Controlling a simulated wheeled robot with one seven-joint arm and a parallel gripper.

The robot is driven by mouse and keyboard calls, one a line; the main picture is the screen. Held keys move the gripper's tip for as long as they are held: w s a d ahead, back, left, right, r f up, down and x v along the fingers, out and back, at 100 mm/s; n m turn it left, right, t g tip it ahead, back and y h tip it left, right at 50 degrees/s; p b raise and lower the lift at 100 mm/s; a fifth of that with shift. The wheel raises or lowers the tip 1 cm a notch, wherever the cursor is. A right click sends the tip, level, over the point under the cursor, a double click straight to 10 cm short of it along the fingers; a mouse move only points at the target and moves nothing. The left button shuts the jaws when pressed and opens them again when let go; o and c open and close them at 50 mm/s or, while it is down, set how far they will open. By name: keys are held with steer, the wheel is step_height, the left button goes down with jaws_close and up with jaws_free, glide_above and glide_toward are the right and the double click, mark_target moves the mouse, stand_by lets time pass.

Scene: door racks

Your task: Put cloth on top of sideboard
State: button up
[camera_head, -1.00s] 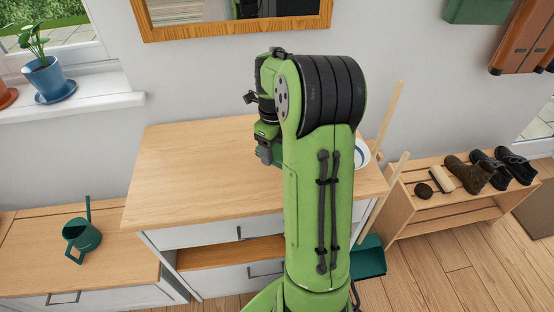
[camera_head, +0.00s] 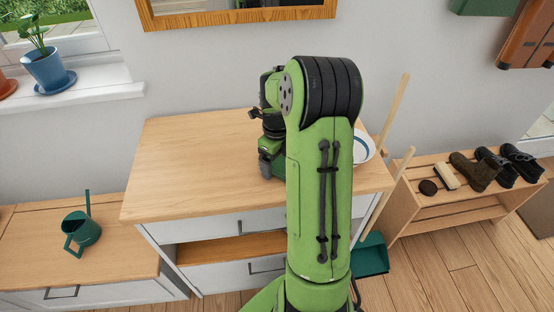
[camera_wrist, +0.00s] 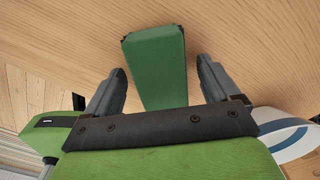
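The sideboard (camera_head: 190,170) has a light wooden top, white drawers and an open shelf, and stands in the middle of the head view. In the wrist view its top (camera_wrist: 240,50) fills the background. A green, flat-sided rectangular piece (camera_wrist: 155,65), seemingly the folded cloth, lies on or just above this top, between my fingers. My gripper (camera_wrist: 160,68) has its fingers spread, with a visible gap between the right finger and the green piece. In the head view my gripper (camera_head: 268,168) points down over the sideboard top; my arm hides much of the area behind it.
A white plate with a blue rim (camera_head: 364,147) is on the sideboard's right side, close to my arm. Wooden handles (camera_head: 393,115) lean at its right edge. A green watering can (camera_head: 82,232) stands on the lower cabinet. The sideboard's left half is clear.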

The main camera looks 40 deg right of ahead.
mark_target(276, 161)
steer(key=a+r+n+h+p, duration=0.1)
steer(key=a+r+n+p, duration=0.15)
steer(key=r, duration=0.55)
steer(key=a+r+n+p, duration=0.1)
steer(key=a+r+n, duration=0.15)
steer(key=r, duration=0.55)
steer(key=s+a+r+n+t, duration=0.1)
steer(key=s+a+n+t, duration=0.1)
steer(key=s+a+n, duration=0.6)
steer(key=s+a+r+n+t+y, duration=0.1)
steer(key=s+a+n, duration=0.7)
steer(key=n, duration=1.2)
steer(key=a+r+t, duration=0.1)
steer(key=a+t, duration=0.1)
steer(key=shift+s+r+n+t, duration=0.2)
steer(key=shift+n+t, duration=0.1)
steer(key=shift+n, duration=0.1)
